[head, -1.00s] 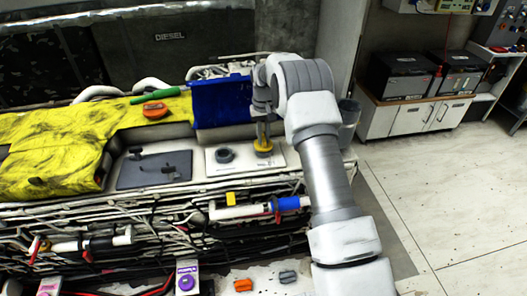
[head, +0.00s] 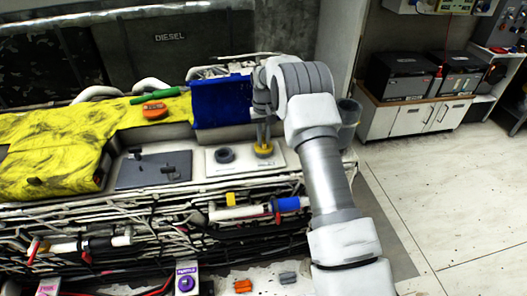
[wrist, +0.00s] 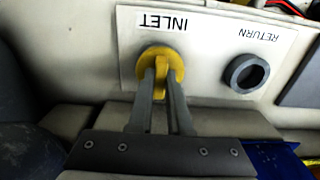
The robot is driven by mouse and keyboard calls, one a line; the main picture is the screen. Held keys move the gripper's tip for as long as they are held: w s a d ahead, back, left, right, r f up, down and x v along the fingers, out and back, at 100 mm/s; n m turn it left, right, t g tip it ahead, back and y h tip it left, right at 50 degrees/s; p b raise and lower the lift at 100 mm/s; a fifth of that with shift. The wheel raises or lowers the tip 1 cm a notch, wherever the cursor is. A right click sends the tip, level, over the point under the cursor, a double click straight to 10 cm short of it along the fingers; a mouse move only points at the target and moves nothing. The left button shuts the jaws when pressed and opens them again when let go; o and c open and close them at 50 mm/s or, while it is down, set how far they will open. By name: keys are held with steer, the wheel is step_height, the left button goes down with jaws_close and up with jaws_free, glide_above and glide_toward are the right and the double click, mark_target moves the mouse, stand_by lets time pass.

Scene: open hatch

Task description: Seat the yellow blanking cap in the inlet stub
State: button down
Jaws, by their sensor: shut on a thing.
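The yellow blanking cap (head: 263,150) is at the right end of the white plate (head: 240,166). In the wrist view the cap (wrist: 160,70) lies just below the INLET label, its round face over where the inlet stub is. The stub is hidden behind the cap, so I cannot tell how deep the cap sits. My gripper (wrist: 160,92) is shut on the raised bar of the cap, one finger on each side. It reaches down to the cap from above in the head view (head: 263,137).
The open grey return stub (wrist: 246,73) is beside the cap on the same plate. A blue cloth (head: 222,102) and a yellow cover (head: 50,150) lie nearby. An orange-topped item (head: 154,111) and a green-handled tool (head: 154,97) rest on the cover. Pipes and cables run below the ledge.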

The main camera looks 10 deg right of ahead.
mark_target(264, 140)
steer(key=shift+f, duration=0.1)
steer(key=shift+c, duration=1.1)
jaws_free()
steer(key=shift+r+p, duration=1.8)
steer(key=shift+r, duration=1.75)
steer(key=shift+f, duration=0.1)
